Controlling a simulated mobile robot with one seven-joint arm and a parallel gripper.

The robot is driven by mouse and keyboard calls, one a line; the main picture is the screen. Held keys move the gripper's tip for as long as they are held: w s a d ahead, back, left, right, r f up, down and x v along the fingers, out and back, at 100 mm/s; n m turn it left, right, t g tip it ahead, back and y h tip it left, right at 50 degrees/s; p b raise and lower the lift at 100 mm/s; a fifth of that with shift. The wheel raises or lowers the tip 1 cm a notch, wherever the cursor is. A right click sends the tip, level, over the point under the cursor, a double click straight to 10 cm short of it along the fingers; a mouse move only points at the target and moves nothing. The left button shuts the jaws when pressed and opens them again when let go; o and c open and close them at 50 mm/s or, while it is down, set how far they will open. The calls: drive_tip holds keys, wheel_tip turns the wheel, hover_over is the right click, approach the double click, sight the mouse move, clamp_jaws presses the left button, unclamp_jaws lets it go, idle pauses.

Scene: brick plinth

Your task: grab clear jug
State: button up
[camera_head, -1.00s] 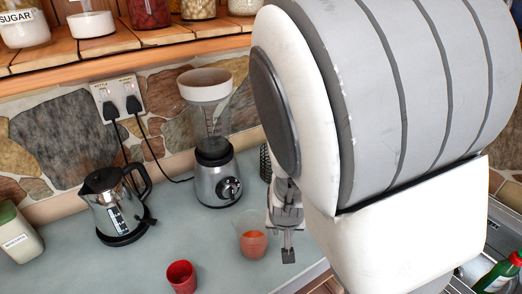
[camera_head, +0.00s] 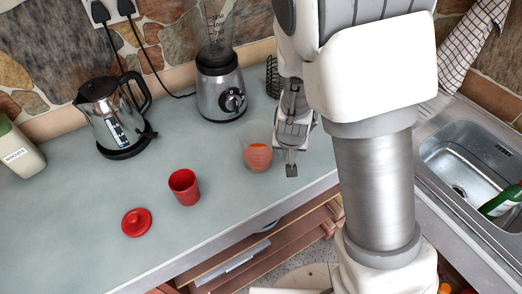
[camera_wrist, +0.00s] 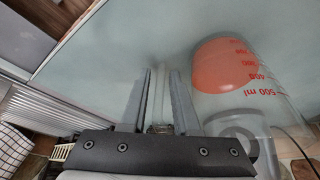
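The clear jug (camera_head: 257,152) stands upright on the counter with something orange-red showing in its lower part. In the wrist view the clear jug (camera_wrist: 240,82), with red volume marks, is to the right of my fingers. My gripper (camera_head: 291,164) is just right of the jug in the head view, pointing down. In the wrist view my gripper (camera_wrist: 161,75) has its two fingers apart. A see-through strip shows between them; I cannot tell whether it is part of the jug. The jug does not look gripped.
A red cup (camera_head: 184,187) and a red lid (camera_head: 136,222) are left of the jug. A blender (camera_head: 220,88) and kettle (camera_head: 115,118) stand behind. A wire holder (camera_head: 272,77) is behind my gripper. A sink (camera_head: 470,160) is at right.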

drive_tip(key=shift+f, duration=0.15)
clamp_jaws()
idle(1.4)
